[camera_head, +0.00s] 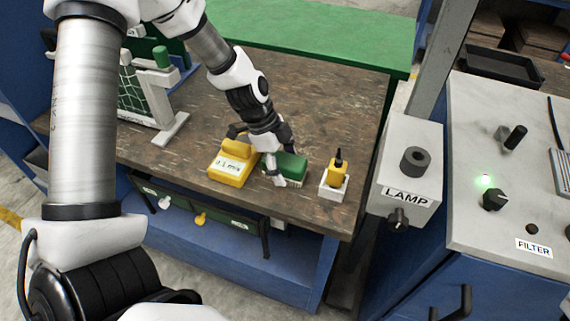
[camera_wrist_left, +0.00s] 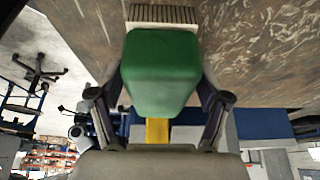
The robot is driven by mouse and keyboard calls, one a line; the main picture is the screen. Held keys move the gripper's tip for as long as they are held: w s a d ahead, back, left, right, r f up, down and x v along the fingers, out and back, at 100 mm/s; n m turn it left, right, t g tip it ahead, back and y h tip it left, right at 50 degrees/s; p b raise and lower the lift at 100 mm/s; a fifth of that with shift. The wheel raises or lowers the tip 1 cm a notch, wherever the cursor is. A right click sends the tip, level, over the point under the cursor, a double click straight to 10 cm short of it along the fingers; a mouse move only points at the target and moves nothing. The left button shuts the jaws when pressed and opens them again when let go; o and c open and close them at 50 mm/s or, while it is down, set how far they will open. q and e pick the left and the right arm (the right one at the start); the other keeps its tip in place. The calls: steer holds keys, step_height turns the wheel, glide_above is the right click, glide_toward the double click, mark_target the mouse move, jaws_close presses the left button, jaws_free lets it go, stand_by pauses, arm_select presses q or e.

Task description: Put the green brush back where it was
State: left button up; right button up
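The green brush (camera_head: 291,166), with pale bristles, is at the front of the brown worktop, between a yellow block (camera_head: 231,165) and a small white holder (camera_head: 333,187) with a yellow bottle. My left gripper (camera_head: 278,167) reaches down over the brush, one fingertip in front of it. In the left wrist view the green brush body (camera_wrist_left: 162,75) fills the space between the two fingers of the left gripper (camera_wrist_left: 163,85), which close in on its sides; the bristles point up in that picture. I cannot tell if the brush touches the worktop. My right gripper is not in view.
A white stand with green netting (camera_head: 135,95) is at the left on the worktop (camera_head: 330,100). A grey lamp box (camera_head: 410,175) and a control panel (camera_head: 500,210) stand at the right. The worktop behind the brush is clear, up to a green surface (camera_head: 320,35).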

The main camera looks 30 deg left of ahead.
arm_select(q)
steer(key=shift+r, duration=0.25)
steer(key=p+v, duration=0.2)
steer(key=v, duration=0.9)
steer(key=shift+a+r, duration=0.3)
steer(key=shift+r, duration=0.05)
steer(key=shift+s, duration=0.1)
stand_by(0.5)
